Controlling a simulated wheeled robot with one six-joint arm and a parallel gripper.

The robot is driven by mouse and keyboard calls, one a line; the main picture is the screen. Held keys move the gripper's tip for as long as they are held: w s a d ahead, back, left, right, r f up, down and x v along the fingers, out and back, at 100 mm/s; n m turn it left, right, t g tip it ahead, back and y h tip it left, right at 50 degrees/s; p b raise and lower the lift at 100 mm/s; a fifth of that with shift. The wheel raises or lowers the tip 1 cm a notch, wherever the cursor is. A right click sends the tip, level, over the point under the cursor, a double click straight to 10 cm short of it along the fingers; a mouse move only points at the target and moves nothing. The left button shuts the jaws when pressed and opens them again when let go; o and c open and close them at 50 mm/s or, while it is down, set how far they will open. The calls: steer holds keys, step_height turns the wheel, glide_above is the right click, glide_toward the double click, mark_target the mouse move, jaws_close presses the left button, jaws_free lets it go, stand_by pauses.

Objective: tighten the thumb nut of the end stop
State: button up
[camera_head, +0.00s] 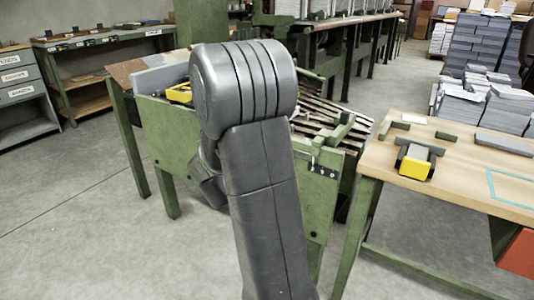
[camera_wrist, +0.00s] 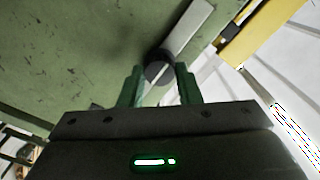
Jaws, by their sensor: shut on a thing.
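In the wrist view, the dark round thumb nut (camera_wrist: 157,69) sits between the two green fingers of my gripper (camera_wrist: 160,78), near their tips. My gripper is shut on it. A pale flat metal bar (camera_wrist: 190,27), apparently part of the end stop, runs from behind the nut to the upper right. The fingers partly cover the nut's sides. In the head view, my arm hides the gripper, the nut and the end stop.
The green machine (camera_head: 165,135) with slatted rails stands behind my arm. A yellow part (camera_wrist: 262,30) is at the upper right in the wrist view. A wooden bench (camera_head: 460,185) at right bears a yellow-and-grey device (camera_head: 417,163). Floor at left (camera_head: 80,215) is clear.

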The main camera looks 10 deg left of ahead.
steer(key=o, duration=1)
steer(key=shift+c, duration=0.2)
steer(key=p+v, duration=0.3)
steer(key=v, duration=1.1)
steer(key=shift+w, duration=0.1)
steer(key=b+x, duration=0.3)
steer(key=x, duration=1)
steer(key=shift+w+d, duration=0.15)
steer(key=shift+w, duration=0.2)
steer(key=shift+s, duration=0.1)
